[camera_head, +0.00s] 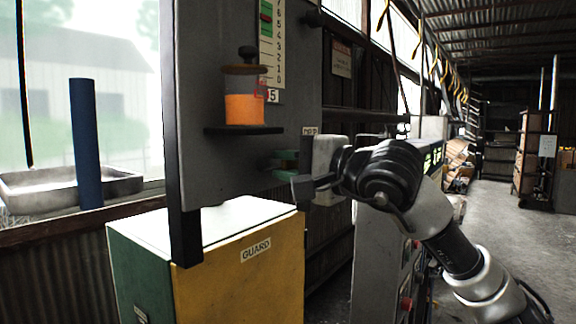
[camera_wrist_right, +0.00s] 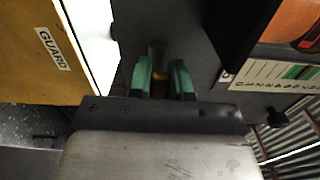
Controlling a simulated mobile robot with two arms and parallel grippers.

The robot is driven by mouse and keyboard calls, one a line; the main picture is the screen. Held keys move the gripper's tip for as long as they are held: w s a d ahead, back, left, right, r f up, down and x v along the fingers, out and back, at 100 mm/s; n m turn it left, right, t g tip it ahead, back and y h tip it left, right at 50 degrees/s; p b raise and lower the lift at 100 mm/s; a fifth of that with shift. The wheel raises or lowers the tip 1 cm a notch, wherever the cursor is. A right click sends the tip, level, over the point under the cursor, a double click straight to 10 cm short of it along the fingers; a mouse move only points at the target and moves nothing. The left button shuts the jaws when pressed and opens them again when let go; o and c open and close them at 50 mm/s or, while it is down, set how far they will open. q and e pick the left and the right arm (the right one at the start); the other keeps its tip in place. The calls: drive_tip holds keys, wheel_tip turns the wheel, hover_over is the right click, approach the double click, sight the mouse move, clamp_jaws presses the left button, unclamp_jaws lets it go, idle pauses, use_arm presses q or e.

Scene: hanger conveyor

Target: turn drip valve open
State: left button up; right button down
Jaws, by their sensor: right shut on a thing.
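The drip valve is a small brassy piece (camera_wrist_right: 159,76) on the grey panel, seen between the fingers in the right wrist view. Its handle position cannot be made out. My right gripper (camera_head: 285,164) reaches the panel from the right, below the small black shelf. Its green fingers (camera_wrist_right: 165,80) are shut on the valve, one on each side. In the head view the fingers and gripper body hide the valve. A jar of orange liquid (camera_head: 245,108) with a dark lid stands on the shelf above. My left gripper is not in view.
The grey panel (camera_head: 220,165) carries a numbered scale (camera_head: 272,45). Below is a green and yellow cabinet (camera_head: 240,275) marked GUARD. A blue cylinder (camera_head: 86,145) stands by a metal trough (camera_head: 40,195) at the left. Open floor (camera_head: 510,235) lies at the right.

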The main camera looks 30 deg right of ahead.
drive_tip(key=shift+f+n, duration=0.2)
drive_tip(key=shift+n, duration=0.2)
drive_tip(key=c, duration=1)
unclamp_jaws()
drive_tip(key=shift+c, duration=0.2)
drive_tip(key=b+v, duration=0.4)
drive_tip(key=v, duration=0.6)
drive_tip(key=shift+s+d, duration=0.15)
drive_tip(key=shift+s, duration=0.2)
